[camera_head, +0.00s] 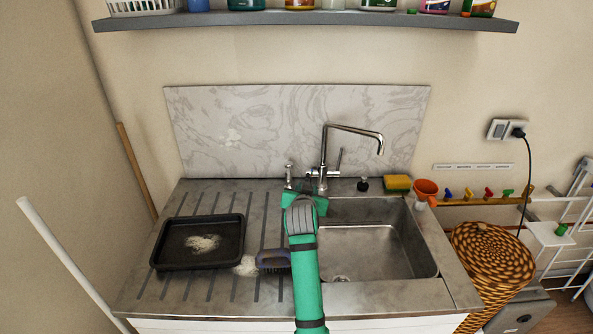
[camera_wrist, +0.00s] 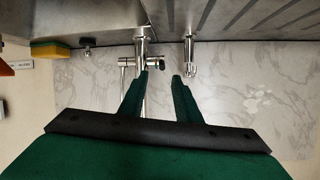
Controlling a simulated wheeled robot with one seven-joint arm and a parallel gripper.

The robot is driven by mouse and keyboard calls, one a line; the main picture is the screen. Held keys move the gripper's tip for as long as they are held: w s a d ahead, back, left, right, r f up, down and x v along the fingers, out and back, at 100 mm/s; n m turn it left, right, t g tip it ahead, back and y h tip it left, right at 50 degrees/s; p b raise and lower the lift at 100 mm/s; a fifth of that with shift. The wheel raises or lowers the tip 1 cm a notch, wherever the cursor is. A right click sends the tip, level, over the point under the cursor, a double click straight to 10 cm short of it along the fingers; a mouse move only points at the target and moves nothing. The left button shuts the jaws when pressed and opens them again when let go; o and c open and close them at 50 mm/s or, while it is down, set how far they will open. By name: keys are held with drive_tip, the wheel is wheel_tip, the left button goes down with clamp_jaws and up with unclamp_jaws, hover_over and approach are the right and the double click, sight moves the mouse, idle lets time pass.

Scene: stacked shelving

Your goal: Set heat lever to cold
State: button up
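The chrome faucet (camera_head: 323,172) stands behind the sink, its spout bent to the right. A thin upright handle (camera_head: 339,161) shows on its right side, and a short stub (camera_head: 309,173) on its left. I cannot tell which is the heat lever. My gripper (camera_head: 308,197) is in front of the faucet, its fingertips partly hidden by my arm. In the wrist view, upside down, my gripper (camera_wrist: 161,75) is open and empty. The faucet (camera_wrist: 141,58) lies beyond the left finger, and its side knob (camera_wrist: 162,64) shows between the fingertips. Contact cannot be told.
A small chrome fixture (camera_head: 289,174) stands left of the faucet. A black stopper-like piece (camera_head: 362,184), a sponge (camera_head: 397,183) and an orange cup (camera_head: 426,189) are to the right. A dark tray (camera_head: 163,261) and a brush (camera_head: 273,259) lie on the drainboard. A shelf (camera_head: 300,18) is above.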

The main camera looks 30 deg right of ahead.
sight(308, 178)
drive_tip(key=x, duration=1.1)
drive_tip(key=shift+w+a+r, duration=0.1)
drive_tip(key=shift+w, duration=0.4)
drive_tip(key=shift+s, duration=0.2)
clamp_jaws()
